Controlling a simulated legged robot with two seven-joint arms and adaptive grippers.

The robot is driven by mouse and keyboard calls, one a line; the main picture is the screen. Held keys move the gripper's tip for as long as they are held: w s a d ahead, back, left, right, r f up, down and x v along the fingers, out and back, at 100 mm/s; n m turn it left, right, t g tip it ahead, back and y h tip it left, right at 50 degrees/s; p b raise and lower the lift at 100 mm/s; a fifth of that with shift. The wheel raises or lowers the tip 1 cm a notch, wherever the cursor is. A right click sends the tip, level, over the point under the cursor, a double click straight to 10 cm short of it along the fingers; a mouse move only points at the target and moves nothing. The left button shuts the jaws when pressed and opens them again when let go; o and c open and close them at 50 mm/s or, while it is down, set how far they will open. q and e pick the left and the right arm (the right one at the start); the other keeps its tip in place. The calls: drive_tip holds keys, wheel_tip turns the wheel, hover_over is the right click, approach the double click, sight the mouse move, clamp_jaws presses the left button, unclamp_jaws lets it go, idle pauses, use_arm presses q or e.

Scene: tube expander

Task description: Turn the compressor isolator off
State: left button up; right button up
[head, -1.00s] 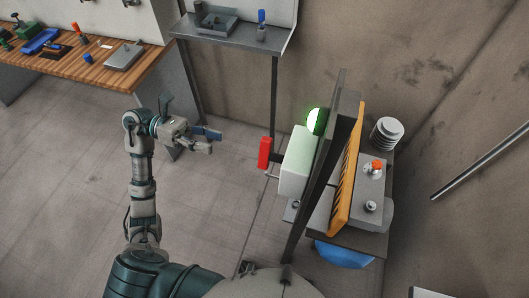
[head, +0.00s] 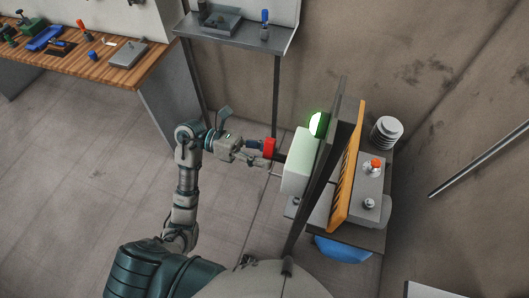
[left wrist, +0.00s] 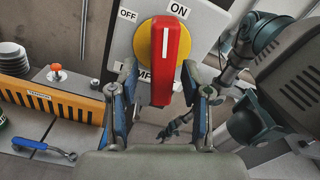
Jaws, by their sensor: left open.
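The isolator is a pale box (head: 298,165) on a dark upright panel in the head view. Its red handle (head: 269,148) sticks out to the left. In the left wrist view the red handle (left wrist: 168,75) sits on a yellow disc (left wrist: 144,45), its white line pointing up toward ON; OFF is marked at upper left. My left gripper (head: 264,155) is at the handle. In the left wrist view its blue-padded fingers (left wrist: 159,82) are open, one on each side of the handle, with visible gaps. A dark claw-like hand, apparently my right gripper (left wrist: 175,128), shows small behind; its opening is unclear.
A green lamp (head: 316,124) glows above the box. Behind the panel are an orange slotted guard (head: 345,175) and a unit with an orange-red button (head: 376,164). A grey shelf (head: 235,33) and a wooden workbench (head: 85,66) stand farther off. Floor at left is clear.

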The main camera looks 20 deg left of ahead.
use_arm(q)
drive_tip(key=shift+c, duration=1.2)
drive_tip(key=c, duration=0.4)
drive_tip(key=shift+s+d, duration=0.1)
drive_tip(key=shift+d, duration=0.1)
clamp_jaws()
